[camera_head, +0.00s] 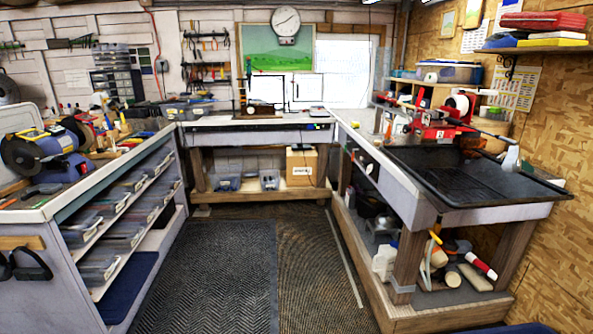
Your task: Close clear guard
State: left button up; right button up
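I cannot clearly pick out a clear guard; any see-through panel is too small or faint to tell. A small machine with thin black uprights (265,93) stands on the back bench, in front of a pale window area. A blue bench grinder (45,148) with dark wheels sits on the left bench. A red vise-like device (440,122) stands on the right bench. Neither of my grippers is in view.
The left bench (95,185) has sloped shelves of clear bins. The back bench (255,136) spans the far wall. A black tray (465,180) lies on the right bench, above a lower shelf of tools. The matted floor (215,270) between the benches is free.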

aim_at(379, 51)
jog(key=i, duration=2.85)
jog(key=i+z, duration=0.15)
jog(key=i, duration=0.35)
jog(key=i+j+z, duration=0.15)
jog(key=i, duration=0.3)
jog(key=i+j+z, duration=0.15)
jog(key=i, duration=0.35)
jog(key=i+j+z, duration=0.1)
jog(key=i+z, duration=0.2)
jog(key=z, duration=0.15)
jog(key=i+j+z, duration=0.2)
jog(key=z, duration=0.25)
jog(key=i+j+z, duration=0.3)
jog(key=z, duration=0.15)
jog(key=i+j+z, duration=0.2)
jog(key=j+z, duration=0.2)
jog(key=i+j+z, duration=0.1)
jog(key=j+z, duration=0.35)
jog(key=i+j+z, duration=0.15)
jog(key=j+z, duration=0.7)
jog(key=j, duration=0.3)
